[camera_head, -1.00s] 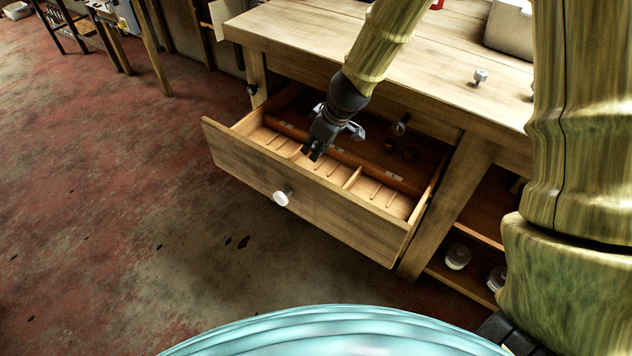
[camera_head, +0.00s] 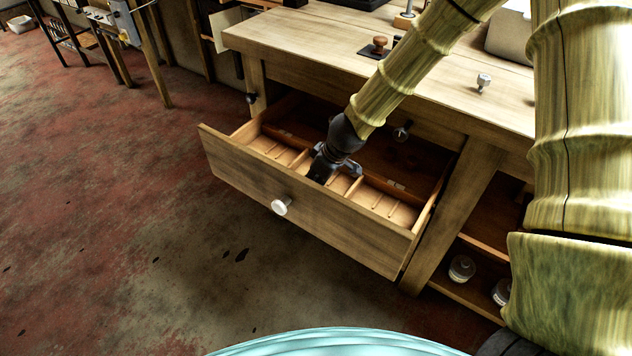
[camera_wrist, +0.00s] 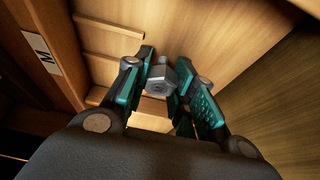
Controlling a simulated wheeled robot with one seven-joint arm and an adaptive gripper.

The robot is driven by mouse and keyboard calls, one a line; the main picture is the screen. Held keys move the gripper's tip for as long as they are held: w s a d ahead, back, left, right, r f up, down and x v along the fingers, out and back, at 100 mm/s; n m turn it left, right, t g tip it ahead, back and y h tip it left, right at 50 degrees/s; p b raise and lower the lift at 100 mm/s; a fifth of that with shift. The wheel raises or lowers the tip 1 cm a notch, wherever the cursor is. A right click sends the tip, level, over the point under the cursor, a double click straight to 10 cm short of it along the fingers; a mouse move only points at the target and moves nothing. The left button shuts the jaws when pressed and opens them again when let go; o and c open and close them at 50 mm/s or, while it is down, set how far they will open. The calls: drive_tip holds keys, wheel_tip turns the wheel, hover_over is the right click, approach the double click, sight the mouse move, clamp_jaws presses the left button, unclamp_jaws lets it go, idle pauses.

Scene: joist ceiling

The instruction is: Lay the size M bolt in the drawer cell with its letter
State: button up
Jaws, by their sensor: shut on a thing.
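My gripper (camera_head: 319,174) is down in the open drawer, close behind the inner side of the drawer front (camera_head: 245,178). In the wrist view my gripper (camera_wrist: 165,95) is shut on a grey bolt (camera_wrist: 161,77), with the head showing between the fingers. The bolt's shank and any letter on it are hidden. A white label with the letter M (camera_wrist: 42,52) is on the wooden strip at the left of the wrist view. Beside it is a wooden cell floor (camera_wrist: 115,42) with raised ribs, and the bolt is over this cell. I cannot tell whether the bolt touches the floor.
Thin dividers part the drawer's front row into cells; free cells (camera_head: 385,203) show right of my gripper. Another bolt-like grey piece (camera_head: 484,81) stands on the bench top (camera_head: 440,85). A wooden-handled stamp-like piece (camera_head: 380,45) stands farther back. Jars (camera_head: 461,268) sit on the lower shelf.

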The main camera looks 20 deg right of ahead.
drive_tip(key=shift+f, duration=0.15)
drive_tip(key=o, duration=1)
drive_tip(key=shift+o, duration=0.2)
drive_tip(key=p+v, duration=0.3)
drive_tip(key=v, duration=0.9)
